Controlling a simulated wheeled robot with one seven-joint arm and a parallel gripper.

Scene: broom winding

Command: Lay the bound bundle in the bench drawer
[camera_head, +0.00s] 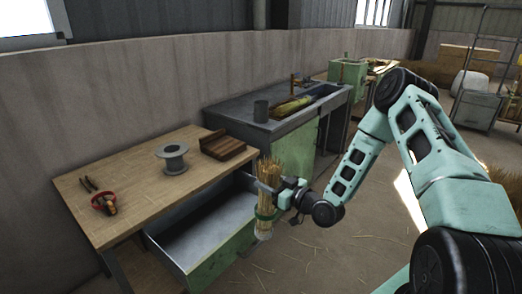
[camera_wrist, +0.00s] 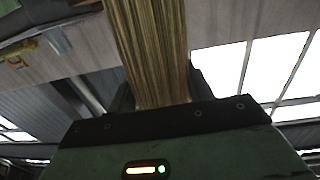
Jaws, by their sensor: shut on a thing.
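The bound bundle (camera_head: 267,193) is a sheaf of tan straw with a green band near its lower part. It stands roughly upright in my gripper (camera_head: 277,194), beside the right end of the open drawer. My gripper is shut on it; in the wrist view the straw (camera_wrist: 153,50) runs up from between the jaws (camera_wrist: 160,95). The bench drawer (camera_head: 208,229) is green outside with a grey metal inside. It is pulled out under the wooden bench and looks empty.
Loose straw lies on the floor.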

